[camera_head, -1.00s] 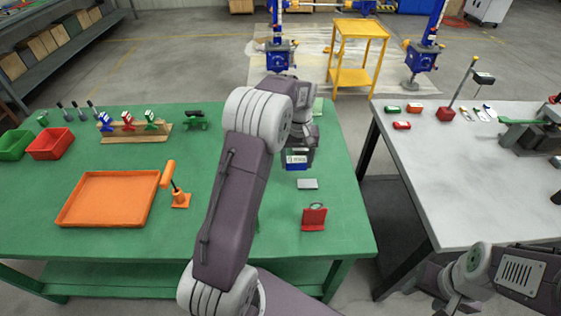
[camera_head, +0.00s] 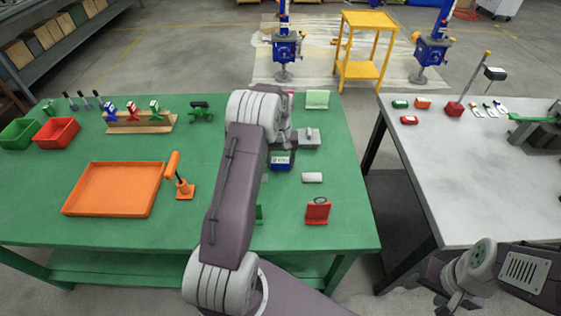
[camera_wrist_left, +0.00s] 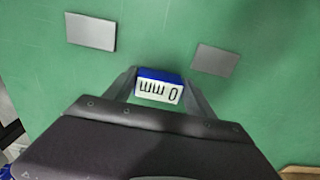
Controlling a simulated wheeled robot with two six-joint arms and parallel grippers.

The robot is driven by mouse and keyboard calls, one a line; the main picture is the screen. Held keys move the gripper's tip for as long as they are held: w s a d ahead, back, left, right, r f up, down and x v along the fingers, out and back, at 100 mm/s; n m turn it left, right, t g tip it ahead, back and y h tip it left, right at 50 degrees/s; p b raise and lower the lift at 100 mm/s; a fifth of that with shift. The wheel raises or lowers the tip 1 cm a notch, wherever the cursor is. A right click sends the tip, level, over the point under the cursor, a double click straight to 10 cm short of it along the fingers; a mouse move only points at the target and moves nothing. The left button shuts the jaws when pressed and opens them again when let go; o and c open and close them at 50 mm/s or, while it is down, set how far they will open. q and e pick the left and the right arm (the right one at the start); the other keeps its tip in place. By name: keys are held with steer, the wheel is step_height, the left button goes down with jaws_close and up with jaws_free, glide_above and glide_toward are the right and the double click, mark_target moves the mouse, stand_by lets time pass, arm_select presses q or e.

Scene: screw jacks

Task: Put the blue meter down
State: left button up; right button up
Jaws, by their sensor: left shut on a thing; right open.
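The blue meter (camera_head: 281,162) is a small blue block with a white display, over the right part of the green table (camera_head: 225,215). In the left wrist view the meter (camera_wrist_left: 158,90) sits between the two fingers of my left gripper (camera_wrist_left: 160,94), which is shut on it. My right gripper (camera_head: 455,301) is open and empty at the lower right, apart from both tables.
Small grey plates lie near the meter in the wrist view, left (camera_wrist_left: 91,31) and right (camera_wrist_left: 215,60). A red stand (camera_head: 317,211) is nearer the front edge. An orange tray (camera_head: 113,189) and orange jack (camera_head: 183,183) stand to the left. A grey table (camera_head: 470,180) is on the right.

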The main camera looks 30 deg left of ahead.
arm_select(q)
steer(key=o, duration=1.7)
steer(key=shift+f, duration=0.15)
